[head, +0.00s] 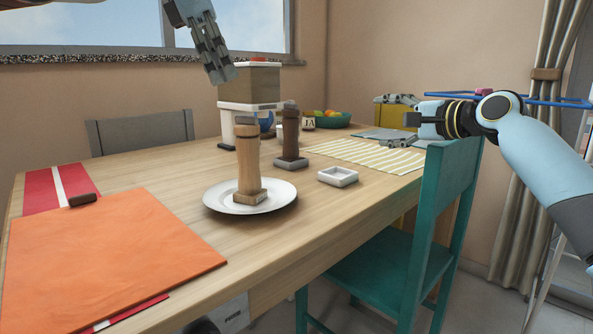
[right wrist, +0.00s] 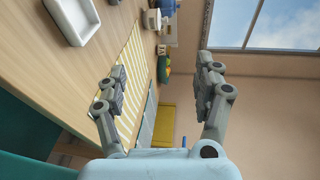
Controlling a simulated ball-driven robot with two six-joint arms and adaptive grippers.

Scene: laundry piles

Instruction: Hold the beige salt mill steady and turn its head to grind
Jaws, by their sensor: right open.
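The beige salt mill (head: 246,158) is light wood and stands upright on a small square wooden base on a white plate (head: 222,206). The plate is near the middle of the wooden table. My left gripper (head: 222,76) hangs above and behind the mill, apart from it. Its fingers look close together, but I cannot tell whether it is open or shut. My right gripper (head: 390,120) is open and empty, to the right of the mill and well away from it, above the table's right end. Its spread fingers also show in the right wrist view (right wrist: 162,78), with nothing between them.
A dark brown mill (head: 291,132) on a grey base stands behind right of the beige one. A white square dish (head: 338,176), striped mat (head: 370,155), fruit bowl (head: 335,120) and orange mat (head: 105,255) lie around. A teal chair (head: 433,210) stands at the right edge.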

